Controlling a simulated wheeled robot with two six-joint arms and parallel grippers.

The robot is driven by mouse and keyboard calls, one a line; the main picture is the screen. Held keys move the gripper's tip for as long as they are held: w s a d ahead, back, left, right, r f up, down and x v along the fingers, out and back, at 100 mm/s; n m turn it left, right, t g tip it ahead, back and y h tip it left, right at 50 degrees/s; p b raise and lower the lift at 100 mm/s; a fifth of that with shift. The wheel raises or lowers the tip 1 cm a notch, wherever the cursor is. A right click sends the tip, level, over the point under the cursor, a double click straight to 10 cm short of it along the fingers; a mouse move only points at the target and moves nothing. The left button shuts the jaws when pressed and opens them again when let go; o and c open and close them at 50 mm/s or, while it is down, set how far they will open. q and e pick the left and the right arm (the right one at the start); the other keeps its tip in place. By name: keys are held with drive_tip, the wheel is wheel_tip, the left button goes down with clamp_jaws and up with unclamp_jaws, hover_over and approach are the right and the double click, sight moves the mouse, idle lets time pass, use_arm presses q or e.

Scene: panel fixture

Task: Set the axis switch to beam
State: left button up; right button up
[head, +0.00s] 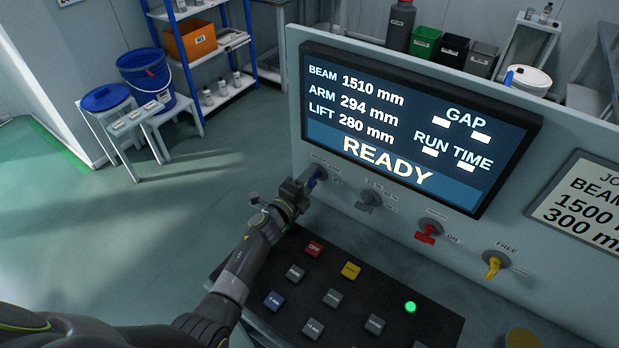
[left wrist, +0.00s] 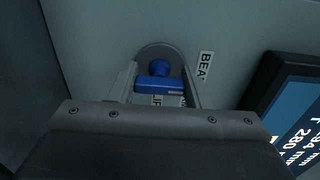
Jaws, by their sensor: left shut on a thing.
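The axis switch is a blue knob (head: 313,180) on a round plate at the left end of the panel, below the screen. My left gripper (head: 304,186) reaches it from the left and is shut on it. In the left wrist view the blue knob (left wrist: 158,80) sits between the two fingers (left wrist: 160,92). A label beginning "BEA" (left wrist: 205,66) is beside its plate, and another label is partly hidden behind the knob and fingers. The knob's exact pointing direction is hard to tell. My right gripper is not in view.
The screen (head: 415,125) reads BEAM 1510 mm, ARM 294 mm, LIFT 280 mm and READY. Grey (head: 369,200), red (head: 428,232) and yellow (head: 494,263) switches line the panel to the right. A sloped button console (head: 390,299) lies below, with a lit green button (head: 410,307).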

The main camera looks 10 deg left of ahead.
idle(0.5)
use_arm(q)
drive_tip(key=o, duration=1)
drive_tip(key=shift+s, duration=0.15)
drive_tip(key=p+v, duration=0.1)
drive_tip(key=v, duration=1.6)
drive_tip(key=shift+f, duration=0.1)
drive_tip(key=shift+s+a, duration=0.1)
drive_tip(key=shift+a, duration=0.05)
